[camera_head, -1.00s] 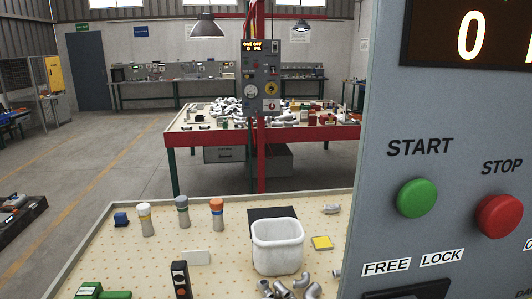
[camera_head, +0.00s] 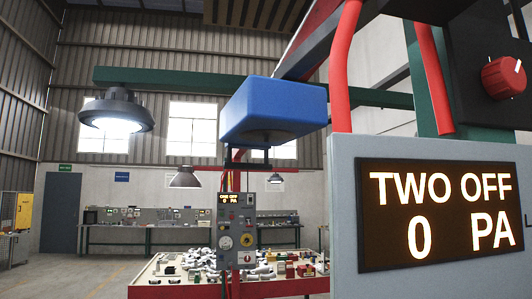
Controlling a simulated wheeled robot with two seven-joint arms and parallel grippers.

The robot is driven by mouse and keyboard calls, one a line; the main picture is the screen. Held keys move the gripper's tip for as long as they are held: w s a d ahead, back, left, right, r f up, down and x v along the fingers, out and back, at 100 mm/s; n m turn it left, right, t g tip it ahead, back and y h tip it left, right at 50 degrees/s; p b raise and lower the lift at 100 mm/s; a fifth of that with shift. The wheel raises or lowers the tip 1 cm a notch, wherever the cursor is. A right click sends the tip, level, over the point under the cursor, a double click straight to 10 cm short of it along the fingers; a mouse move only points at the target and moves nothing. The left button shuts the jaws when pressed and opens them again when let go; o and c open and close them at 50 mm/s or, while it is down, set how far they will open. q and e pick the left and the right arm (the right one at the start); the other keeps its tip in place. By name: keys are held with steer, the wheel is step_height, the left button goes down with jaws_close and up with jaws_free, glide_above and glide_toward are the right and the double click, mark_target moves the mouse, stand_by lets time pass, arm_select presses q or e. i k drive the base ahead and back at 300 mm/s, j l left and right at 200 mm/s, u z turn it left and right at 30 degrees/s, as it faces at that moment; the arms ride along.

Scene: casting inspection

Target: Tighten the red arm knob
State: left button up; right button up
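A red knob (camera_head: 503,77) with a pale pointer mark sits on a dark plate at the upper right of the head view, beside a green upright. It looks like the red arm knob. Red tubes (camera_head: 345,65) run down to its left. Neither of my grippers shows in the head view, and nothing touches the knob.
A grey control box with a lit display (camera_head: 438,212) reading "TWO OFF 0 PA" fills the lower right, below the knob. A blue box (camera_head: 272,110) hangs at the centre. A lamp (camera_head: 116,110) hangs at the left. A red-edged table (camera_head: 290,287) stands farther back.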

mark_target(504, 78)
steer(key=l+z, duration=0.7)
steer(key=u, duration=2.1)
steer(key=k+l, duration=0.3)
steer(key=k, duration=0.25)
steer(key=k+l, duration=0.3)
steer(key=k, duration=0.2)
